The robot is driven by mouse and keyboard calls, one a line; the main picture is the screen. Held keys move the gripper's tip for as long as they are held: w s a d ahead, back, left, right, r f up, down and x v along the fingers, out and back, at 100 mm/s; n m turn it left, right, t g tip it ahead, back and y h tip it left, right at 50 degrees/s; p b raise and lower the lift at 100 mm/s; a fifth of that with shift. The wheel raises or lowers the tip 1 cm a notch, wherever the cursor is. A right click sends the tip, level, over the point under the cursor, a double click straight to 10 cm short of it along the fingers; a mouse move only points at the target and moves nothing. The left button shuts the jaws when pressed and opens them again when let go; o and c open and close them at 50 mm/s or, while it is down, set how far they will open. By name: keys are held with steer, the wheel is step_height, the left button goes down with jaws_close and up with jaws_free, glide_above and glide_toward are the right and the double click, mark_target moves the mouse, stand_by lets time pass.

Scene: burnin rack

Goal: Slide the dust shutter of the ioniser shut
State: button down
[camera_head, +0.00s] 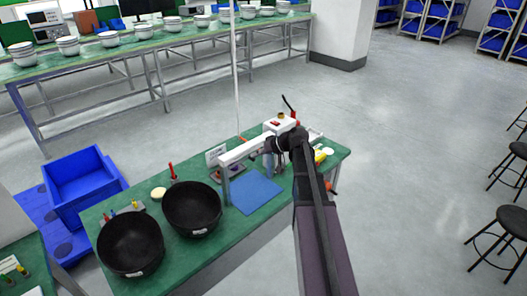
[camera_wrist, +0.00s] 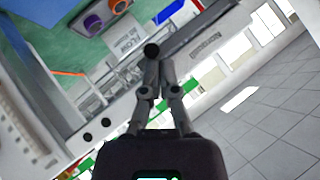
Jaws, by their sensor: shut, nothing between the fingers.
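The ioniser looks to be the white overhead bar unit (camera_head: 243,150) on legs at the back of the green bench, with a white box at its right end. In the wrist view a pale housing (camera_wrist: 35,110) fills the left side, and a long dark grey strip (camera_wrist: 215,32) runs to the upper right. A round black knob (camera_wrist: 151,50) shows right at my fingertips. I cannot tell which part is the shutter or how far it stands open. My gripper (camera_wrist: 157,62) is shut and empty, its tips at or touching the knob. In the head view my gripper (camera_head: 270,147) is beside the bar, partly hidden by my arm.
Two black bowls (camera_head: 192,208) and a blue mat (camera_head: 256,192) lie on the green bench (camera_head: 222,245). A thin pole (camera_head: 235,90) rises behind the bench. Open floor lies to the right, with stools.

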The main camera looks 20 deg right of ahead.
steer(key=shift+r, duration=0.1)
stand_by(0.3)
steer(key=r+p, duration=0.1)
steer(key=d+r+p, duration=0.1)
steer(key=shift+w+d+r+p, duration=0.2)
steer(key=shift+w+d+p, duration=0.05)
steer(key=shift+w+p, duration=0.05)
steer(key=p+v, duration=0.6)
steer(key=v, duration=0.4)
steer(key=shift+d+r, duration=0.3)
steer(key=shift+d, duration=0.1)
steer(key=shift+w, duration=0.1)
steer(key=s+a+f+g+h, duration=0.3)
steer(key=s+a+f+h, duration=0.1)
steer(key=s+a, duration=0.5)
steer(key=s+a+f+m+g+h+b, duration=0.1)
steer(key=s+a+f+g+h, duration=0.3)
steer(key=s+a, duration=0.5)
steer(key=a+f, duration=0.1)
steer(key=a, duration=0.4)
